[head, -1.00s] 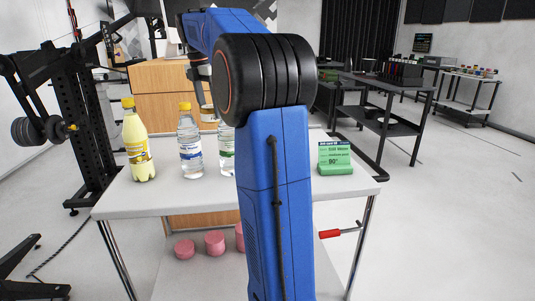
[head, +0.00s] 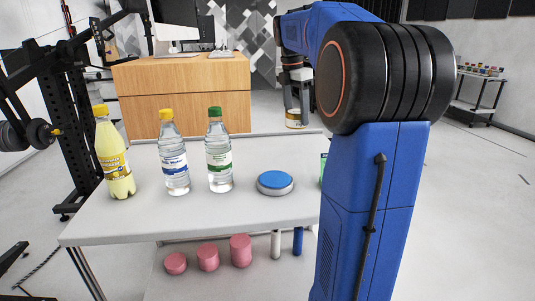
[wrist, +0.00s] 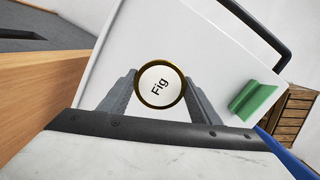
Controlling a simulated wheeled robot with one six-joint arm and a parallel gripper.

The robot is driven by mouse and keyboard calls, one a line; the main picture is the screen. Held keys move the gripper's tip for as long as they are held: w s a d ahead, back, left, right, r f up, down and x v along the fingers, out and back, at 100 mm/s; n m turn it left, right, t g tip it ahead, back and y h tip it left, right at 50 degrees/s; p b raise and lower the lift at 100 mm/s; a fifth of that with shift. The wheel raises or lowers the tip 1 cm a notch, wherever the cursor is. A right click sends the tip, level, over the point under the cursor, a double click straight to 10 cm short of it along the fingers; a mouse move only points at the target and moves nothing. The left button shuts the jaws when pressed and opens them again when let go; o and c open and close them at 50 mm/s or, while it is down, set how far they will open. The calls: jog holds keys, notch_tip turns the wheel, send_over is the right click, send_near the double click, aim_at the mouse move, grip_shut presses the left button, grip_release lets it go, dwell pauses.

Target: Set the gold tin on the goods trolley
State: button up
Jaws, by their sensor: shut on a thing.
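My gripper (wrist: 160,88) is shut on the gold tin, one finger on each side. In the wrist view the tin (wrist: 160,84) shows a gold rim and a white top reading "Fig". In the head view the tin (head: 295,118) hangs upright near the far edge of the white goods trolley (head: 270,209), toward its right side. The trolley's white top also shows behind the tin in the wrist view (wrist: 205,45). The gap between tin and trolley is hard to judge.
On the trolley top stand a yellow bottle (head: 114,160), two clear bottles (head: 174,160) (head: 219,160), a blue-topped disc (head: 275,183) and a green sign (wrist: 254,101). Pink cylinders (head: 208,257) are on its lower shelf. A wooden desk (head: 180,95) stands behind. The far middle top is clear.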

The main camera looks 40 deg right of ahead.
aim_at(293, 112)
jog(key=shift+f, duration=4.35)
jog(key=o, duration=1.2)
jog(key=shift+f, duration=0.1)
jog(key=r, duration=0.4)
jog(key=a+r, duration=0.1)
jog(key=r, duration=0.3)
jog(key=a+r, duration=0.1)
jog(key=r, duration=0.3)
jog(key=shift+w, duration=0.1)
